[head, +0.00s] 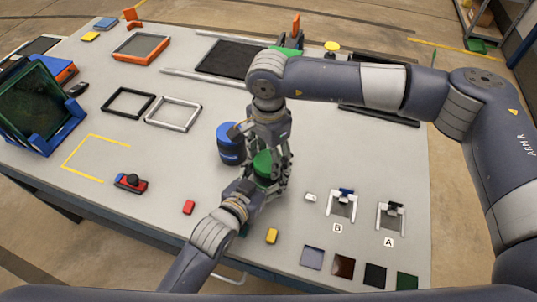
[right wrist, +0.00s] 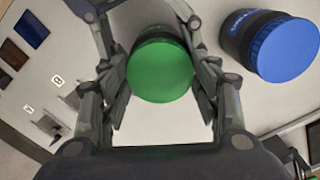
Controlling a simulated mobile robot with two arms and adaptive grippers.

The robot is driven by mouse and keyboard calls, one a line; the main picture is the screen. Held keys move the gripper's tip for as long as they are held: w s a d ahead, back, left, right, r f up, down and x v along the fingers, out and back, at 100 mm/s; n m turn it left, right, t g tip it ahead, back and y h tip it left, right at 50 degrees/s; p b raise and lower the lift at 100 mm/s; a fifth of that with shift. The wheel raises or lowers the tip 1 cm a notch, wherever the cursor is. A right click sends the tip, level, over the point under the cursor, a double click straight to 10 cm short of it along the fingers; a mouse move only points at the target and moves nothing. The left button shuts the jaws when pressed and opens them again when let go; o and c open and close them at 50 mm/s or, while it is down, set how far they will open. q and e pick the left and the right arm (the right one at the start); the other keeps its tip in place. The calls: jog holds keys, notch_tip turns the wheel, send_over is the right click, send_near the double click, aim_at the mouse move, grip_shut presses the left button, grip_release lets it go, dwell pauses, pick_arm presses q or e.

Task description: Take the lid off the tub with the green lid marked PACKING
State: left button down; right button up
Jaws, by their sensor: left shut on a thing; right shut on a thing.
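The tub with the green lid (head: 264,163) stands near the table's front edge, largely hidden by my two grippers. The round green lid (right wrist: 160,71) fills the space between the fingers of my right gripper (right wrist: 160,88) in the right wrist view. My right gripper (head: 268,160) comes down from above and is shut on the lid. My left gripper (head: 262,184) comes in low from the front and is shut on the tub's body; its fingertips are mostly hidden. No marking is readable on the green lid.
A blue-lidded tub (head: 229,143) stands close on the left and also shows in the right wrist view (right wrist: 270,45). A red block (head: 189,207) and a yellow block (head: 272,236) lie in front. Brackets B (head: 341,206) and A (head: 391,217) stand to the right.

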aim_at(269, 161)
pick_arm(q)
jog(key=shift+f, duration=0.1)
pick_arm(e)
jog(key=n, duration=1.5)
jog(key=shift+r, duration=0.15)
jog(key=shift+r, duration=0.95)
jog(key=shift+r, duration=2)
pick_arm(q)
jog(key=shift+c, duration=1.6)
grip_release()
